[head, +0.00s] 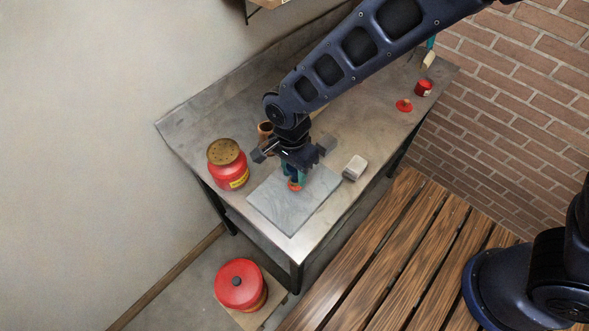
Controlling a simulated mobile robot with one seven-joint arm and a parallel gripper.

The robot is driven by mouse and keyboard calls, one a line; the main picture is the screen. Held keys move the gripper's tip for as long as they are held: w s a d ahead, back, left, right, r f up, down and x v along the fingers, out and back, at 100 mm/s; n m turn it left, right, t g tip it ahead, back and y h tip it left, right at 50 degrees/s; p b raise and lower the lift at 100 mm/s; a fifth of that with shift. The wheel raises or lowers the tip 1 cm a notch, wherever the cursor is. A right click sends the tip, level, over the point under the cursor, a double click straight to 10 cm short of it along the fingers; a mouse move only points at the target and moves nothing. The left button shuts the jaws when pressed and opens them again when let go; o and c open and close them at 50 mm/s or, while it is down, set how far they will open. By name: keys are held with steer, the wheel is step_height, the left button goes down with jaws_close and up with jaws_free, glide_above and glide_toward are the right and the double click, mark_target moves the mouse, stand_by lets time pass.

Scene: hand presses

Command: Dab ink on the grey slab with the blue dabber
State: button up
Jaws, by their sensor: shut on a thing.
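The grey slab (278,215) lies flat on the near part of the metal table. My gripper (295,171) is above the slab's far part, pointing down. It is shut on the blue dabber (301,178), of which only a little blue-teal shows between and below the fingers. A small orange-red patch (295,187) shows at the dabber's lower end, at the slab; I cannot tell whether it is the dabber's pad or ink. Whether the dabber touches the slab is also unclear. My gripper hides most of the dabber.
A red can with a perforated brass lid (228,165) stands left of the slab, and a pale grey block (355,167) lies to its right. A brown cup (265,130) is partly hidden behind my arm. A small red tin (423,88) and red lid (404,105) sit far right.

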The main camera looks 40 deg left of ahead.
steer(key=shift+f, duration=0.45)
stand_by(1.2)
steer(key=shift+r, duration=0.15)
steer(key=shift+r, duration=3.45)
